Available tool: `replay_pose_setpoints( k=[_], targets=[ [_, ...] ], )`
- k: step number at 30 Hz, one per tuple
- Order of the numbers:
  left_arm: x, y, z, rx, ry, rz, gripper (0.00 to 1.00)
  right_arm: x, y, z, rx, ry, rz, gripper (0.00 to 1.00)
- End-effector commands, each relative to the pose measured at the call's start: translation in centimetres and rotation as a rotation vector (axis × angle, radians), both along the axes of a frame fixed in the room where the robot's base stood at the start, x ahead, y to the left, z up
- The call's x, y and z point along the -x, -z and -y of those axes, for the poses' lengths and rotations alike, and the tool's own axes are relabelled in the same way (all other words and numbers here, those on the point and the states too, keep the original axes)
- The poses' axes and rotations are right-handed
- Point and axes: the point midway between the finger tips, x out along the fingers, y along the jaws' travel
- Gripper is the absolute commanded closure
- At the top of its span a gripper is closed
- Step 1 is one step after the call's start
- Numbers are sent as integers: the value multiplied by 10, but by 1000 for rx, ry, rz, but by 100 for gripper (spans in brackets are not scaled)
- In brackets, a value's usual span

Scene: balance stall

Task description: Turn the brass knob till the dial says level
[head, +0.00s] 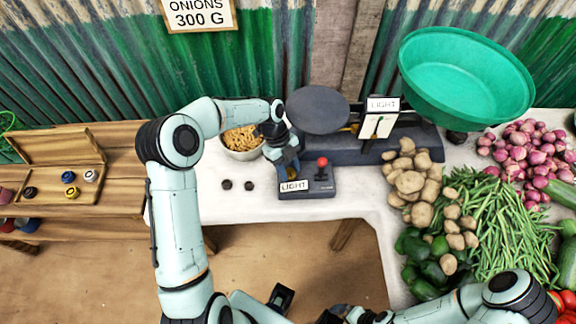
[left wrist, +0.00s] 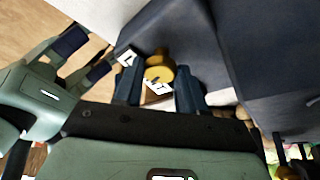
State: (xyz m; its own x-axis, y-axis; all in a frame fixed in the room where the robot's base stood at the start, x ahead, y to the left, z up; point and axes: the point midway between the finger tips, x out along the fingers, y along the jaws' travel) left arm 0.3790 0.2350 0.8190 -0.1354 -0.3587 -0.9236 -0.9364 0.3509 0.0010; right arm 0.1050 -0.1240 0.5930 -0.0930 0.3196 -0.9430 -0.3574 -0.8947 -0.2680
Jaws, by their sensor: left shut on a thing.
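The balance scale has a dark base (head: 350,150), a dark round plate (head: 318,110) on the left and a big green pan (head: 465,85) on the right.
A small box (head: 318,190) with a red-topped lever (head: 322,162) and a LIGHT label stands just in front of the scale. Two dark weights (head: 238,185) lie left of it. Potatoes (head: 410,183), beans (head: 500,220) and onions (head: 520,145) crowd the right. A bowl (head: 243,154) stands behind my left arm.

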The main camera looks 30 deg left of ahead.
Motion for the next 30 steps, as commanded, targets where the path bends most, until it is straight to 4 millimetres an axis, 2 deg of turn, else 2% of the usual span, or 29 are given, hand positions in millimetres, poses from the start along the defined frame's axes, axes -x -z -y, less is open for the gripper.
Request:
replay_pose_setpoints(
  k=[10, 26, 27, 28, 30],
  targets=[
    [-3, -2, 0, -1, 140, 5, 90, -6, -11, 0, 0, 0, 7, 0],
    [-3, -1, 0, -2, 162, 5, 90, -6, -12, 0, 0, 0, 7, 0],
    [-3, -1, 0, -2, 162, 5, 47, -6, -12, 0, 0, 0, 7, 0],
    [-3, -1, 0, -2, 162, 5, 37, -6, -12, 0, 0, 0, 7, 0],
    [-2, -1, 0, -1, 162, 4, 35, -6, -12, 0, 0, 0, 7, 0]
  ],
)
